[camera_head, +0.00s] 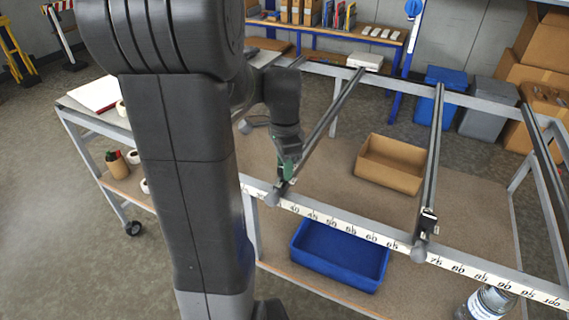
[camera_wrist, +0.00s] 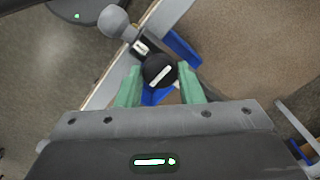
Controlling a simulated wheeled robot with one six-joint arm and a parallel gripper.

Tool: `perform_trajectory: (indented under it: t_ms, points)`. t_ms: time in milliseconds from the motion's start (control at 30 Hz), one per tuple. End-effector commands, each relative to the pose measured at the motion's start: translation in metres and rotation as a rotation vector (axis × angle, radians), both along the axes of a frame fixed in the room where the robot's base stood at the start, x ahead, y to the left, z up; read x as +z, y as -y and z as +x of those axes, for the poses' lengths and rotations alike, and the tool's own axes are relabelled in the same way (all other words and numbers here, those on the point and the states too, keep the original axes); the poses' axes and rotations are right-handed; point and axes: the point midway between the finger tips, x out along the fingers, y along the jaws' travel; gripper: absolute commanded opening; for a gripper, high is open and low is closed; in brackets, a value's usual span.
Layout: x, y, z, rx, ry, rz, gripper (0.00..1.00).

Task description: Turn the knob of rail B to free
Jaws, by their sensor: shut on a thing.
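A round black knob (camera_wrist: 164,62) with a white bar mark sits between the two green fingers of my gripper (camera_wrist: 159,72) in the wrist view. The bar lies slanted across the knob's face. My gripper (camera_head: 286,168) is shut on this knob, at the near end of a dark rail (camera_head: 331,112) in the head view. There my gripper hides the knob. A grey ball end (camera_wrist: 113,20) stands just beyond the knob in the wrist view. I cannot read a rail letter or a free mark.
A second rail (camera_head: 436,140) with its own end knob and grey ball stands to the right, and another rail (camera_head: 545,160) farther right. A numbered scale (camera_head: 345,228) runs along the near frame bar. A blue bin (camera_head: 340,255) and a cardboard box (camera_head: 391,163) lie below.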

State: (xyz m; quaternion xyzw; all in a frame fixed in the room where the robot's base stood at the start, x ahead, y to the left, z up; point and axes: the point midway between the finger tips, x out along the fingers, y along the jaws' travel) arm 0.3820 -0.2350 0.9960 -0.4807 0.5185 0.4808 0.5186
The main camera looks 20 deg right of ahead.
Motion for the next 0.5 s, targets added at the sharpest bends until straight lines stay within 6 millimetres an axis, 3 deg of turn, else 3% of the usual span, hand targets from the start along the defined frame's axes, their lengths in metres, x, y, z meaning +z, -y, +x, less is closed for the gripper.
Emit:
perform_trajectory:
  t_ms: [267,500]
  points:
    - [0.0009,0.0,0.0,0.079,-0.001,0.0,0.11]
    - [0.0013,-0.0001,-0.0002,0.258,-0.002,0.001,0.11]
